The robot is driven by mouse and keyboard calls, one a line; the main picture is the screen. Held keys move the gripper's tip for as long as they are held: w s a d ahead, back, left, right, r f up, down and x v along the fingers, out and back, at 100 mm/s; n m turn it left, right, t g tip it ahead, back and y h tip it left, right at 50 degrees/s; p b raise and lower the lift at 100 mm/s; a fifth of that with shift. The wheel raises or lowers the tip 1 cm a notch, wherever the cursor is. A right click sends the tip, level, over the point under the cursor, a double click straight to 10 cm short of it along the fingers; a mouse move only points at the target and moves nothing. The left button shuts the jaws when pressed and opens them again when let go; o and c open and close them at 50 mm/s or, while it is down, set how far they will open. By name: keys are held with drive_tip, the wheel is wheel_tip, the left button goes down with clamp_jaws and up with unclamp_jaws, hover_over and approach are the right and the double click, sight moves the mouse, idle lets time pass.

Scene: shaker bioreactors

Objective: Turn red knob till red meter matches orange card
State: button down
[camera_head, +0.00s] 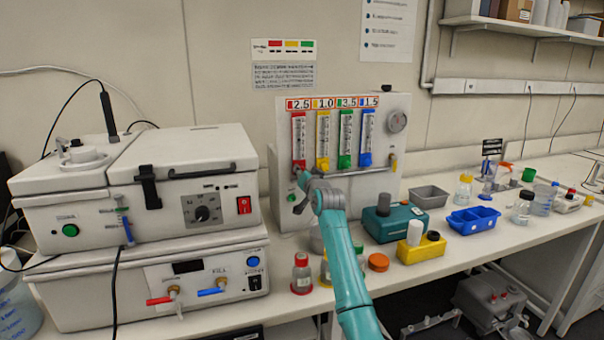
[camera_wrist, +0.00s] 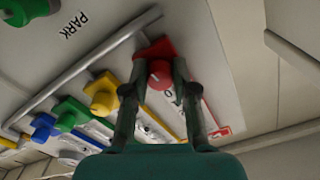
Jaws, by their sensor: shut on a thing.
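The red meter (camera_head: 299,135) is the leftmost of several upright flow meters on the white panel. Its red knob (camera_wrist: 160,74) sits at its lower end and shows between my fingers in the wrist view. My gripper (camera_wrist: 157,88) is shut on the red knob, with one finger on each side of it. In the head view my gripper (camera_head: 301,177) is at the bottom of the red meter, small and partly hidden by my arm. The orange card (camera_head: 300,103) above the red meter reads 2.5. The level inside the red meter is too small to read.
Yellow (camera_wrist: 103,99), green (camera_wrist: 71,112) and blue (camera_wrist: 43,126) knobs stand in a row beside the red one. A metal rail (camera_wrist: 85,65) runs close along the knobs. Bottles, including a red-capped one (camera_head: 301,274), stand on the bench below.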

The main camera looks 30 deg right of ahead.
drive_tip(key=shift+m, duration=0.6)
drive_tip(key=c, duration=0.9)
unclamp_jaws()
drive_tip(key=shift+s, duration=0.1)
drive_tip(key=v, duration=1.2)
